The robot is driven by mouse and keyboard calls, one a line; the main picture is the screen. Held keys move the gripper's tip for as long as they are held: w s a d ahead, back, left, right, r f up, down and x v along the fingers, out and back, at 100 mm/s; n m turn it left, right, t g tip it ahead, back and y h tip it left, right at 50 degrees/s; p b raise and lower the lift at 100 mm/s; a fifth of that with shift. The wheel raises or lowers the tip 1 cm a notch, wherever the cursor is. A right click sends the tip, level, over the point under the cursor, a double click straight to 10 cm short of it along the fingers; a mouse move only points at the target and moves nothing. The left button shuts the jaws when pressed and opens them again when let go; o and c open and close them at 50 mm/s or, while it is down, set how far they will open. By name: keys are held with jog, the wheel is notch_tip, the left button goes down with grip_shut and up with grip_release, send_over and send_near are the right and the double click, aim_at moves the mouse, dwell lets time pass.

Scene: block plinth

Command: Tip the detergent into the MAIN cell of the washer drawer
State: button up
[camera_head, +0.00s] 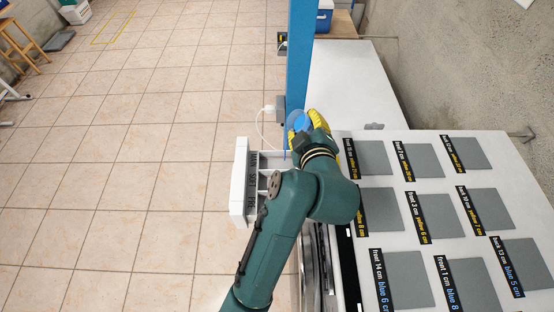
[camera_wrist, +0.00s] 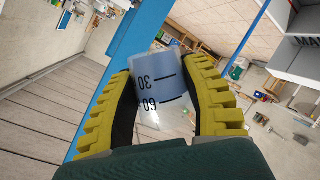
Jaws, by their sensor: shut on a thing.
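My gripper (camera_head: 312,122) has yellow ribbed fingers and is shut on a bluish translucent measuring cup (camera_head: 298,121). In the wrist view the cup (camera_wrist: 158,85) sits between both fingers (camera_wrist: 165,100), with 30 and 60 marks upside down in the picture. Its contents cannot be made out. The white washer drawer (camera_head: 239,190) is pulled out, below and left of my gripper in the head view. Its front carries labels, MAIN at the far end; my arm covers part of its cells. A drawer corner with "MA" (camera_wrist: 306,42) shows at the right of the wrist view, apart from the cup.
A blue post (camera_head: 301,60) stands just behind my gripper. A white cable (camera_head: 260,125) loops beside the drawer. To the right, a white top (camera_head: 395,240) bears several grey labelled plates (camera_head: 413,160). The tiled floor at left is mostly clear.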

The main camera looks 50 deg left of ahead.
jog(key=shift+f+n+t+b, duration=0.6)
jog(key=shift+n+b, duration=0.1)
jog(key=shift+b, duration=0.75)
dwell(0.6)
jog(key=shift+r+n+t+b, duration=0.3)
jog(key=shift+r+n+b, duration=0.1)
jog(key=shift+n+b, duration=0.3)
dwell(1.3)
jog(key=shift+s+f+n+t+b, duration=0.2)
jog(key=shift+f+n+t+b, duration=0.25)
jog(key=shift+b, duration=1)
dwell(0.3)
jog(key=shift+s+a+r+n+t+b, duration=0.1)
jog(key=shift+s+a+n+t+b, duration=0.2)
jog(key=shift+b, duration=0.4)
jog(key=shift+s+a+r+n+t+b, duration=0.1)
jog(key=shift+s+n+b, duration=0.3)
jog(key=shift+b, duration=0.3)
dwell(0.8)
